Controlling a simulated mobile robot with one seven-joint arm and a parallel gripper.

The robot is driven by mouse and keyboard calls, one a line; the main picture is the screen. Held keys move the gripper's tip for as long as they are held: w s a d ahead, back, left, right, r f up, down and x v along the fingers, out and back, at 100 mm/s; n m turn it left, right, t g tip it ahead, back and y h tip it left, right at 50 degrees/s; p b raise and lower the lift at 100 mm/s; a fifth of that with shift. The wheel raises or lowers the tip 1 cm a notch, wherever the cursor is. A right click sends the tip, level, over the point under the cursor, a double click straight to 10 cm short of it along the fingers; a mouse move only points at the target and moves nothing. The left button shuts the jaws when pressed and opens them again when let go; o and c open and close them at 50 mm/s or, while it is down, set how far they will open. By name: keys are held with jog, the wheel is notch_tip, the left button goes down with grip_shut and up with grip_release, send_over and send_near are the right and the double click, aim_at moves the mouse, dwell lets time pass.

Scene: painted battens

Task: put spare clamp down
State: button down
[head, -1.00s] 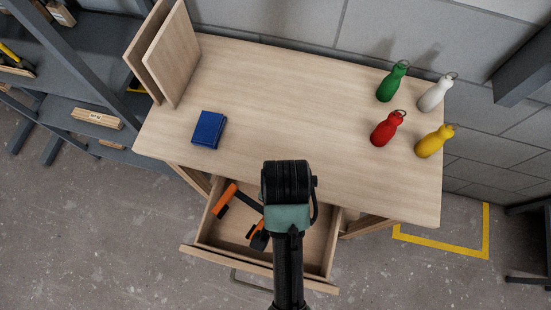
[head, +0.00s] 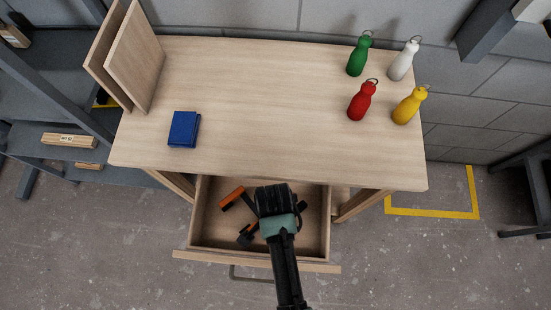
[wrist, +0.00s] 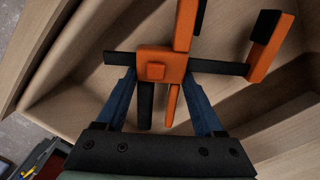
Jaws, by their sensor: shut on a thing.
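An orange and black bar clamp (wrist: 158,66) is between the blue fingers of my gripper (wrist: 160,82) in the wrist view. My gripper is shut on its orange body. The dark bar runs across the view, with an orange jaw with a black pad (wrist: 272,40) at its right. In the head view the clamp (head: 232,199) shows inside the outline of the open wooden drawer (head: 205,248). My wrist hides part of the clamp and the fingertips there. I cannot tell whether the clamp touches the drawer floor.
The bench top (head: 255,110) above holds a blue box (head: 184,129), upright boards (head: 135,55) and green, white, red (head: 362,101) and yellow bottles at the right. Its middle is clear. The drawer walls stand close around the clamp. A shelf rack (head: 60,115) is at the left.

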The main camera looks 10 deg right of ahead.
jog(key=shift+f, duration=0.4)
jog(key=w, duration=0.2)
jog(key=w+d+f, duration=0.1)
jog(key=w, duration=0.1)
jog(key=shift+d+p, duration=0.1)
jog(key=shift+p, duration=0.25)
jog(key=shift+s+f, duration=0.1)
jog(key=shift+f, duration=0.05)
jog(key=shift+f, duration=0.1)
grip_release()
